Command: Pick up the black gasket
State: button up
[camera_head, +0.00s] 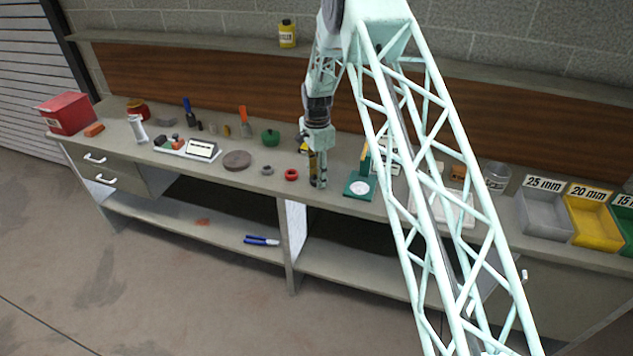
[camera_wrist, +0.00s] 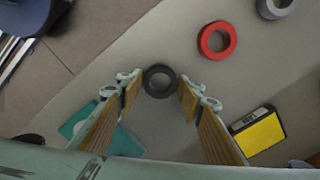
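The black gasket (camera_wrist: 159,81) is a small dark ring lying flat on the workbench in the wrist view. My gripper (camera_wrist: 159,87) points down over it, with its two tan-padded fingers open and one fingertip on each side of the ring. A narrow gap shows between each fingertip and the gasket. In the head view my gripper (camera_head: 318,183) is low over the front part of the bench, and I cannot make out the gasket there. How high the fingertips are above the bench is hard to tell.
A red ring (camera_wrist: 217,40) and a grey ring (camera_wrist: 274,8) lie nearby. A yellow-and-black box (camera_wrist: 258,135) is beside my gripper. A green stand (camera_head: 359,187) is to its right in the head view. Bins (camera_head: 543,214) stand at the far right.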

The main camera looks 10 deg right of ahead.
jog(key=c, duration=0.4)
jog(key=shift+r, duration=0.2)
jog(key=shift+r, duration=1.65)
jog(key=s+d, duration=0.1)
jog(key=s, duration=0.4)
jog(key=s+d+r, duration=0.1)
jog(key=s+d, duration=0.1)
jog(key=s, duration=0.3)
jog(key=s+d, duration=0.1)
jog(key=s, duration=0.4)
jog(key=shift+s+d+r+b, duration=0.15)
jog(key=shift+s+d+b, duration=0.1)
jog(key=shift+b, duration=0.15)
